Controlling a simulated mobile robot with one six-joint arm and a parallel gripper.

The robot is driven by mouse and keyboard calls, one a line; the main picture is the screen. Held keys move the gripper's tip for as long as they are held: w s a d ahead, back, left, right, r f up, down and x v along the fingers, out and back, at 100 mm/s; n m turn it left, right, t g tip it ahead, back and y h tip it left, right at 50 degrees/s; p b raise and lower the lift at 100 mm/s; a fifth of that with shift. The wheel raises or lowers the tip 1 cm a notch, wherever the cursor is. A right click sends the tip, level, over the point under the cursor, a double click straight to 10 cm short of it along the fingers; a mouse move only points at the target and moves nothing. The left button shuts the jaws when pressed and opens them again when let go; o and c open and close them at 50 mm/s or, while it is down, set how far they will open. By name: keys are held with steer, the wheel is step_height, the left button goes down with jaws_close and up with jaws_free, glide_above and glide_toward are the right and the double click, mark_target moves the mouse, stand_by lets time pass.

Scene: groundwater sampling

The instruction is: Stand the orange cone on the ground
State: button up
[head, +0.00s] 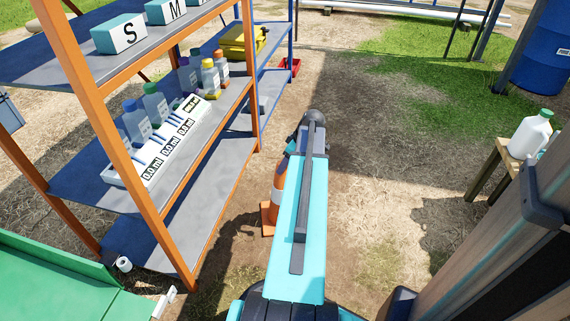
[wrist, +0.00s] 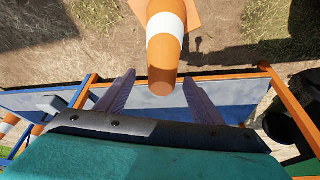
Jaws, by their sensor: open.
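The orange cone (head: 279,185) with a white band is on the dirt beside the orange-framed shelf, partly hidden behind my arm in the head view. Its square orange base (head: 268,221) looks flat on the ground and the cone looks upright. In the wrist view the cone (wrist: 166,50) points its narrow top toward my gripper (wrist: 159,80). My gripper is open, with one finger on each side of the cone's top and visible gaps between. Whether the top reaches in between the fingers in depth I cannot tell. The fingers are hidden in the head view.
The shelf (head: 215,210) with bottles and labelled boxes stands close on the left. A stool (head: 487,180) with a white jug (head: 531,134) is at the right. A blue barrel (head: 543,50) stands behind it. Bare dirt lies between. Other orange-white cones (wrist: 8,124) show at the wrist view's left.

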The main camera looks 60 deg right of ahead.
steer(key=p+v, duration=0.3)
steer(key=v, duration=0.6)
steer(key=shift+r, duration=0.15)
steer(key=shift+s, duration=0.1)
stand_by(0.4)
